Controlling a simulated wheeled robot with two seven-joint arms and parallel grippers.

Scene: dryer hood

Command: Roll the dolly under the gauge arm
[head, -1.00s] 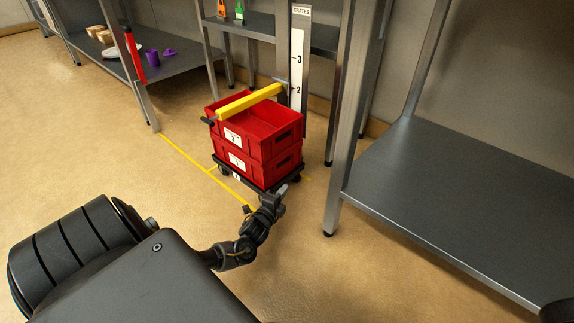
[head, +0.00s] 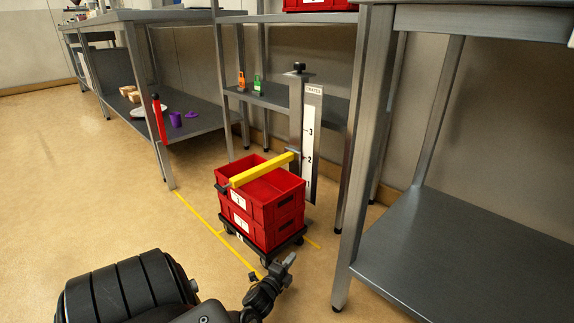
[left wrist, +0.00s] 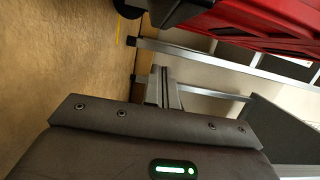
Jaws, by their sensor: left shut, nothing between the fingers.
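A black wheeled dolly (head: 284,247) carries two stacked red crates (head: 280,211) with white labels. The yellow gauge arm (head: 262,170) reaches from the gauge post (head: 297,115) near mark 2 on its white scale and crosses the top crate in the picture. I cannot tell whether it touches the rim. My left gripper (head: 289,261) is shut and empty, low at the dolly's near right corner. Contact is unclear. In the left wrist view the fingers (left wrist: 164,88) are together, with a red crate (left wrist: 265,22) above. My right gripper is not in view.
Yellow floor lines (head: 213,227) run by the dolly's left and front. A steel table (head: 455,255) with a low shelf stands close at right. A left bench (head: 205,122) holds a purple cup (head: 175,119). Open floor lies at left.

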